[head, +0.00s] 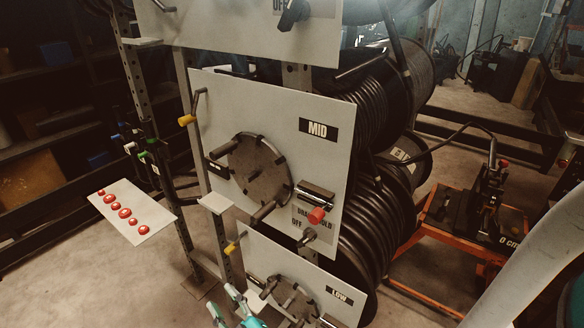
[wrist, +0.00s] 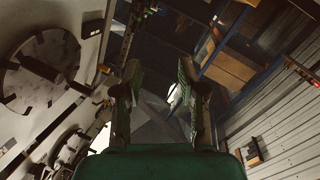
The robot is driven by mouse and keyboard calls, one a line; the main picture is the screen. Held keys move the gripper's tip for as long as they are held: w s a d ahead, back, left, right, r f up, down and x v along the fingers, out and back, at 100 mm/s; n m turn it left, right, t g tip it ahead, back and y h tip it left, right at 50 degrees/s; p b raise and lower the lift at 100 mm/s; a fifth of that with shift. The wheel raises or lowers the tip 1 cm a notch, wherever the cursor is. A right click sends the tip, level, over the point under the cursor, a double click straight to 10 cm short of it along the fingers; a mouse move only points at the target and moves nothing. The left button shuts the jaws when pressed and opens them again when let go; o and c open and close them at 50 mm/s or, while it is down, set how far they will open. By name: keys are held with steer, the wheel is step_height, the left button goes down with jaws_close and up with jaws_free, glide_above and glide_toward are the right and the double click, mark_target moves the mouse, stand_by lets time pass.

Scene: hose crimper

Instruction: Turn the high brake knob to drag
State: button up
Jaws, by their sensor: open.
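The high brake knob (head: 292,14) is a dark knob at the top edge of the head view, on the uppermost pale panel (head: 225,30). It sits beside a label reading OFF; the rest of that panel is cut off, so its full setting cannot be read. My gripper (head: 224,302) shows as teal parts at the bottom edge of the head view, low in front of the LOW panel and far below the high knob. In the wrist view my gripper (wrist: 160,78) has its two fingers wide apart with nothing between them. The high knob is not recognisable there.
The LOW panel (head: 338,310) is below. A plate with red buttons (head: 140,228) stands left. An orange cart (head: 420,275) stands right.

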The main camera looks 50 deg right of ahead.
mark_target(289, 6)
steer(key=w+d+r+m+g+h, duration=0.1)
steer(key=w+d+r+m+h, duration=0.2)
steer(key=r, duration=0.6)
steer(key=w+d+r+m+g+h, duration=0.1)
steer(key=w+r+m+h, duration=0.3)
steer(key=r, duration=0.6)
steer(key=w+d+r+m+g+h, duration=0.1)
steer(key=w+d+r+m+h, duration=0.15)
steer(key=w+r+h, duration=0.45)
steer(key=s+d+r+m+g, duration=0.2)
steer(key=s+r+m+g, duration=0.35)
steer(key=r, duration=0.35)
steer(key=s+d+r+m+g, duration=0.1)
steer(key=s+r+m+g, duration=0.4)
steer(key=r, duration=0.4)
steer(key=s+d+r+m+g, duration=0.25)
steer(key=s+r+m, duration=0.3)
steer(key=r, duration=0.35)
steer(key=shift+m+g, duration=0.3)
steer(key=shift+m, duration=0.05)
steer(key=d, duration=0.9)
steer(key=shift+w+f, duration=0.1)
steer(key=shift+w, duration=0.15)
jaws_close()
